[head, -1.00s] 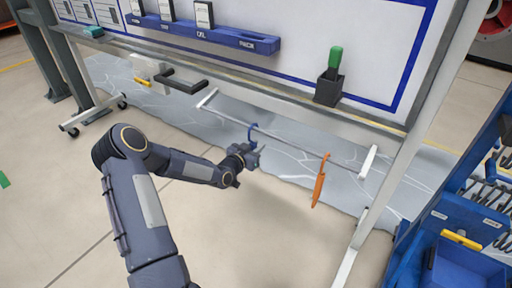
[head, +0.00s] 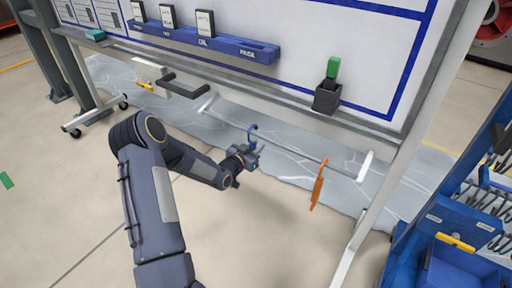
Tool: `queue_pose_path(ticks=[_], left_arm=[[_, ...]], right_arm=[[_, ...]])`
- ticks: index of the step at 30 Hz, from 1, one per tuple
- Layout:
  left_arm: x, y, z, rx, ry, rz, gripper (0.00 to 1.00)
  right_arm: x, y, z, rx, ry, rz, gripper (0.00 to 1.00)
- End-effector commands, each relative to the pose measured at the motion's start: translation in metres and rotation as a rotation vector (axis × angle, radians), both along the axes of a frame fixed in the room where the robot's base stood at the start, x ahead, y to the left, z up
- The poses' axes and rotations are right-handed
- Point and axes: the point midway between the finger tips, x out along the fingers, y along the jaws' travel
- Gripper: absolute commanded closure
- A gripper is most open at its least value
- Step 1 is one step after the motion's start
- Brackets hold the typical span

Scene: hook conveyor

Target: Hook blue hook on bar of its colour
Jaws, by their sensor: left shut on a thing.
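The blue hook (head: 252,132) is in my left gripper (head: 252,152), which is shut on it in the middle of the head view. The hook's curved top is up, at the line of a thin grey bar (head: 293,149) under the board. I cannot tell whether the hook is over the bar, touching it or just in front of it. No blue colour shows on this bar. An orange hook-like piece (head: 318,188) hangs from the same bar, to the right of my gripper. My right gripper is not in view.
A whiteboard frame with a blue shelf (head: 215,43) stands behind the bar. A black holder with a green-handled item (head: 333,68) sits on its ledge. A dark bracket (head: 183,86) juts out at left. A blue rack with a bin (head: 462,268) stands at right.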

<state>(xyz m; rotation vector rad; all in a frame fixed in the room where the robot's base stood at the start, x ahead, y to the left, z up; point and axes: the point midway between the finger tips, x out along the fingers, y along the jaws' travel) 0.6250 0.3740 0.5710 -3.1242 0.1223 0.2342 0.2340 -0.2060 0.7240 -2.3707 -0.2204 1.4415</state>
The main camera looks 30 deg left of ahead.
Motion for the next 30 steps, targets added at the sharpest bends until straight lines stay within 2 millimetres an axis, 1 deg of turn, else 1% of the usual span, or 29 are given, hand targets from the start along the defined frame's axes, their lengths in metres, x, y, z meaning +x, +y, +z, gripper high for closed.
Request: queue_pose_path(ticks=[1, 9, 11, 27, 30], left_arm=[[-0.001, 0.0, 0.005, 0.0, -0.001, 0.0, 1.0], [-0.005, 0.001, 0.022, -0.001, 0.0, 0.0, 1.0], [-0.01, 0.001, 0.019, -0.002, 0.002, 0.001, 1.0], [-0.048, 0.004, 0.02, -0.001, 0.002, 0.0, 1.0], [-0.055, 0.004, 0.018, 0.001, 0.0, 0.0, 1.0]], right_arm=[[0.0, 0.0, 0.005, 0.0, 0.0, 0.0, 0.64], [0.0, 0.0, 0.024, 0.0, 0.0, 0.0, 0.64], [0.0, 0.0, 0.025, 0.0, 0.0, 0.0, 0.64], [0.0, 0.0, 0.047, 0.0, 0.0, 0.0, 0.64], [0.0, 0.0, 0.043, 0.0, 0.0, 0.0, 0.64]])
